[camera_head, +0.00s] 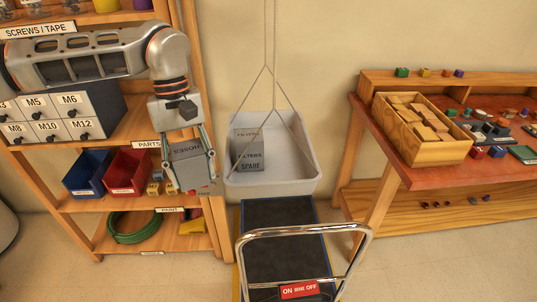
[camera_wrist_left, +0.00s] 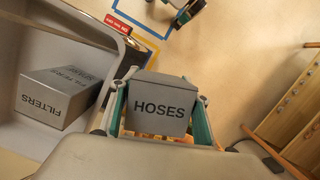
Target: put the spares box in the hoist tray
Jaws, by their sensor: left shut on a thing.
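My left gripper (camera_head: 190,186) is shut on a grey box lettered HOSES (camera_head: 187,152), held in front of the shelf, just left of the hoist tray. In the left wrist view the HOSES box (camera_wrist_left: 160,104) sits between the teal fingers (camera_wrist_left: 158,112). The pale grey hoist tray (camera_head: 285,186) hangs from cords. Another grey box (camera_head: 248,160), lettered FILTERS and SPARE, stands inside its left part; it also shows in the left wrist view (camera_wrist_left: 58,98). A small dark and teal part at the top of that view may be my right gripper (camera_wrist_left: 186,13); its state is unclear.
A trolley with a chrome handle (camera_head: 305,232) stands below the tray. The shelf (camera_head: 135,128) at left holds drawers, a blue bin (camera_head: 90,174), a red bin (camera_head: 128,172) and a green hose coil (camera_head: 130,226). A workbench (camera_head: 410,165) is at right. The tray's right half is clear.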

